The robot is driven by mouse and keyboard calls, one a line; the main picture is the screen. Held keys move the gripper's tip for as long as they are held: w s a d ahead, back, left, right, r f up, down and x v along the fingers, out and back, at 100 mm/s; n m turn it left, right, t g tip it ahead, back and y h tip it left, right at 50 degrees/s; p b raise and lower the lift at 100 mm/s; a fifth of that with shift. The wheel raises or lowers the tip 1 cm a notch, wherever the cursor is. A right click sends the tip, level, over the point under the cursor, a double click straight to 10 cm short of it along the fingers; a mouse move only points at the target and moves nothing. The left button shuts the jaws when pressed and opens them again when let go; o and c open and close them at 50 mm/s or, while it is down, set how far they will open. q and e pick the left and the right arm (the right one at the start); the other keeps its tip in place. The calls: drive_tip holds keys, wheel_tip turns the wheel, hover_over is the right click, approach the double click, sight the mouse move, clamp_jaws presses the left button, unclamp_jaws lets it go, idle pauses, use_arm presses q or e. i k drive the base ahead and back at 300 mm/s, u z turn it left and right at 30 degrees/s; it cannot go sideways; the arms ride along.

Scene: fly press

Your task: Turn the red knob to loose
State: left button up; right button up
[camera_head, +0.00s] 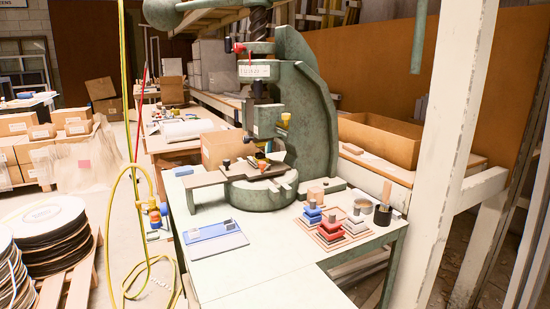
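The red knob (239,48) sticks out on the left side of the green fly press (312,95), high up near the screw. A pale label plate with dark markings (254,71) sits just below and right of it; its text is too small to read. Neither of my grippers shows in this view, and nothing touches the knob. Which way the knob is set cannot be told.
The press stands on a pale table (250,270). A blue-edged tray (213,238) lies front left and a board with colored stacked pieces (333,234) front right. A yellow hose (140,180) hangs at left. A white post (447,150) stands at right. The table's front is clear.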

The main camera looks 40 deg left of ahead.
sight(238, 47)
drive_tip(key=u, duration=1.25)
